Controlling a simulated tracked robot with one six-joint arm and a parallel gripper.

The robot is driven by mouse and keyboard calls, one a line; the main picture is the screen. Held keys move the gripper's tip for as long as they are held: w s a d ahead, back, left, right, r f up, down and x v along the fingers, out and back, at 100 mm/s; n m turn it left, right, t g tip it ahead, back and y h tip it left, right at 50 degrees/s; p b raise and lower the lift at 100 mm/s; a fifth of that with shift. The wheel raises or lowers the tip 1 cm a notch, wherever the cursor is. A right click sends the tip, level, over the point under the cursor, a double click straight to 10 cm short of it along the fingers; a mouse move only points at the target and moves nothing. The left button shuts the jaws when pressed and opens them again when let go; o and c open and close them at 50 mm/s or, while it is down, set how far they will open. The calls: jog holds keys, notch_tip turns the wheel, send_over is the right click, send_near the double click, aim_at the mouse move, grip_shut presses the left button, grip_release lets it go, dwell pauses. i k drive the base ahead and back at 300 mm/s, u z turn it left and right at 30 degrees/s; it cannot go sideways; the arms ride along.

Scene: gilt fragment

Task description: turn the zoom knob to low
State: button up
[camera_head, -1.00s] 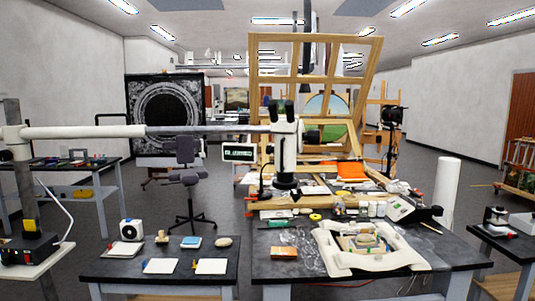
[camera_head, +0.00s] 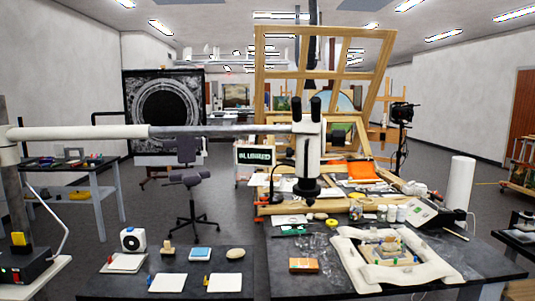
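A white stereo microscope (camera_head: 309,148) with two black eyepieces hangs at the end of a long white and grey boom (camera_head: 80,132) that comes in from the left. Its dark lower end (camera_head: 307,189) hangs over the far part of the worktable. I cannot make out the zoom knob on its body at this size. A small display (camera_head: 254,155) with light letters on black stands just left of the microscope; the word looks like "BLURRED". My gripper is not in view.
A lower dark table (camera_head: 110,285) with cards stands left. A wooden frame (camera_head: 262,90) rises behind. Grey floor shows around an office chair (camera_head: 190,181).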

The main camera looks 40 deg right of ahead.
aim_at(290, 152)
jog(key=z, duration=0.05)
jog(key=i, duration=1.15)
